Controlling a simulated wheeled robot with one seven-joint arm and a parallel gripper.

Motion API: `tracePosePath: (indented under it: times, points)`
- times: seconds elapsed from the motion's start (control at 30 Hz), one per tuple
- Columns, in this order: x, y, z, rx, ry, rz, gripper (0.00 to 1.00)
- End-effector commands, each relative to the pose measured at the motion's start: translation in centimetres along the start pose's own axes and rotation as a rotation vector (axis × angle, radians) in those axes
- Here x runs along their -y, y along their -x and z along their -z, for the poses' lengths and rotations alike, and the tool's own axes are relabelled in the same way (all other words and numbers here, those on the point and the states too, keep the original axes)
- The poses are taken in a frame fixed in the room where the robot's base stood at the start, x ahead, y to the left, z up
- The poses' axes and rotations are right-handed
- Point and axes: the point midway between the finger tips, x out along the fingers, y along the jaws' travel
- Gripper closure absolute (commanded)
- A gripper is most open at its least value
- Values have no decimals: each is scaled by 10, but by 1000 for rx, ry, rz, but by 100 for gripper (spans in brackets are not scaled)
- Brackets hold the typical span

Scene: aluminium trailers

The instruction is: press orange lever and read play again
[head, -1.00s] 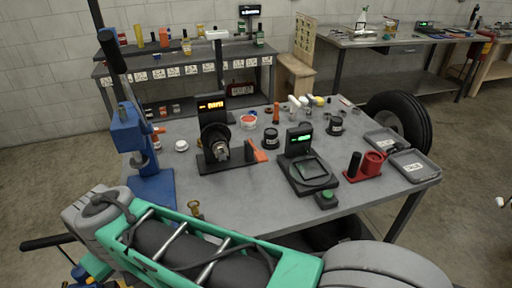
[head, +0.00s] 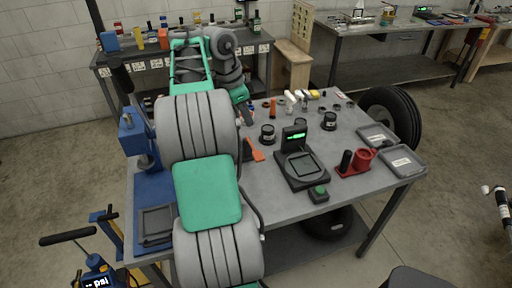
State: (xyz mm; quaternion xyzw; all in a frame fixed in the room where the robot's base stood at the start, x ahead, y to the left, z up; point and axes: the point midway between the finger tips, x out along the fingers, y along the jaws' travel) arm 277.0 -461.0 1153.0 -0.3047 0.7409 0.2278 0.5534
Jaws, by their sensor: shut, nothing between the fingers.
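The orange lever (head: 257,154) shows just right of my arm in the head view. The dark base (head: 247,155) beside it shows only as a small strip. My arm covers the hub on that base and the display with orange digits behind it, so no reading shows. My arm rises over the left part of the table, bends at the top and comes down toward the hub's place.
A gauge stand with a green display (head: 294,139) and green button (head: 319,191) stands mid-table. Right of it are a red holder (head: 361,161) and grey trays (head: 402,162). Black weights (head: 267,134) stand behind the lever. A blue press (head: 136,137) stands left of my arm.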

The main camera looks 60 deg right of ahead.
Motion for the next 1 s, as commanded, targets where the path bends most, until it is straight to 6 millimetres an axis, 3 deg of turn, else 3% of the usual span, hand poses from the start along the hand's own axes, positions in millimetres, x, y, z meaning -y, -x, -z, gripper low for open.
tracePosePath:
  times: [0.17,0.7,1.0]
  points:
    - [0,-19,-1,0,2,-1,100]
    - [-1,-124,-7,0,4,-1,100]
    - [0,-138,-12,0,3,2,100]
